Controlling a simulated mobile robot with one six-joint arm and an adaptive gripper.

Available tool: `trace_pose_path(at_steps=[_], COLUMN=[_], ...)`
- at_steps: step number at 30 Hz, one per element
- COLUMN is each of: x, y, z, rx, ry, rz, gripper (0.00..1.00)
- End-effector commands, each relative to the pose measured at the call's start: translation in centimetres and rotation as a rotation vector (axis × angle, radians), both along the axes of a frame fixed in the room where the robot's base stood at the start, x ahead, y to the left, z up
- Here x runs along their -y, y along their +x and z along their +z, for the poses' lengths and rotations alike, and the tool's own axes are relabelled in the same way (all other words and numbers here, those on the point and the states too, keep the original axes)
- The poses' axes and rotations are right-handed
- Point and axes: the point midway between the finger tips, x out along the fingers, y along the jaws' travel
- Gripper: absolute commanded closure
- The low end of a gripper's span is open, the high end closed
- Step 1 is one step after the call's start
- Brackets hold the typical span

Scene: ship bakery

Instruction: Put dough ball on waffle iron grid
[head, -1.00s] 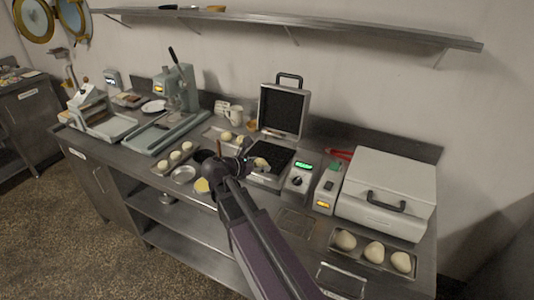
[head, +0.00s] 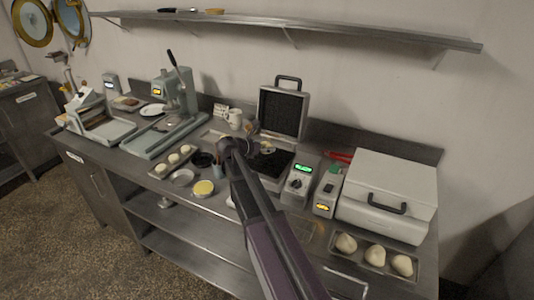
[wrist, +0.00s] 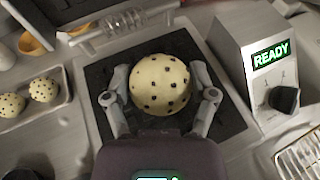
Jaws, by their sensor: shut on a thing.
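A pale dough ball with dark specks (wrist: 160,84) sits between the two fingers of my gripper (wrist: 160,98), which is shut on it. Behind and around the ball in the wrist view is the dark waffle iron grid (wrist: 103,75). I cannot tell whether the ball touches the grid. In the head view the waffle iron's lid (head: 283,112) stands open, and my arm hides part of the lower grid (head: 279,163). The control box beside the iron (wrist: 262,75) shows a green READY display.
Two more speckled balls (wrist: 43,89) lie on a tray at the left in the wrist view. A closed white appliance (head: 390,185) and a tray with plain dough balls (head: 374,255) are at the right. A wire rack (wrist: 300,155) lies in front of the control box.

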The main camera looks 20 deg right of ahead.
Motion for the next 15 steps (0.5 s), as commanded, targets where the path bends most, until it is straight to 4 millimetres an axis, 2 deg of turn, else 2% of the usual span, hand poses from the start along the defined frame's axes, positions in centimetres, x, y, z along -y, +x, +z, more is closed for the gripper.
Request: trace_pose_path(at_steps=[11,15], x=[0.07,0.51], y=[0.15,0.91], z=[-0.01,-0.11], rx=[0.000,0.000], ry=[0.000,0.000], rz=[0.000,0.000], gripper=[0.75,0.75])
